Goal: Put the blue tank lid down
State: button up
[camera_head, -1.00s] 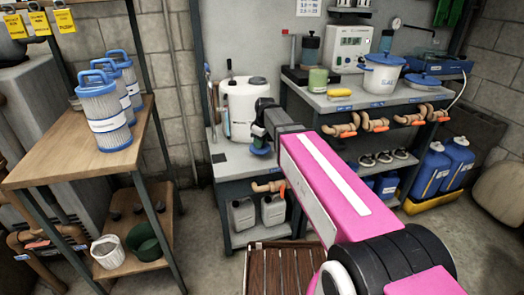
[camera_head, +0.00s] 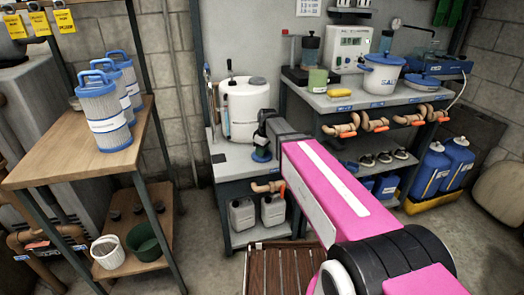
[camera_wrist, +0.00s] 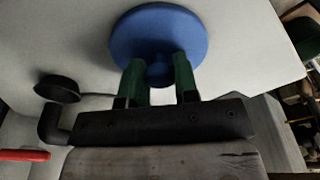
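The blue tank lid (camera_wrist: 158,28) is a round blue disc with a small knob, seen large in the wrist view. The two green fingertips of my gripper (camera_wrist: 158,80) stand on either side of the knob, with no clear gap, so my gripper appears shut on it. In the head view the lid (camera_head: 262,156) is a small blue shape under my gripper, at the right part of the low grey counter (camera_head: 237,168). It looks at or very close to the counter top; contact is hard to tell. My wrist partly covers it.
A white tank (camera_head: 242,108) stands on the counter just behind my gripper. A higher bench (camera_head: 350,100) to the right holds a white bucket (camera_head: 383,75) and a yellow item (camera_head: 339,93). Filter cartridges (camera_head: 105,115) stand on the wooden table at left.

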aim_at(266, 156)
jog(key=o, duration=0.4)
jog(key=shift+o, duration=0.2)
jog(key=shift+r, duration=0.1)
notch_tip(266, 156, up, 12)
jog(key=s+d, duration=0.1)
jog(key=d, duration=0.1)
jog(key=s+d+f+m+h, duration=0.1)
jog(key=s+d+f+m, duration=1.1)
jog(key=s+d+f, duration=0.5)
notch_tip(266, 156, down, 4)
jog(key=shift+s+r+g+h, duration=0.15)
jog(key=shift+s+g+h, duration=0.15)
jog(key=shift+g, duration=0.1)
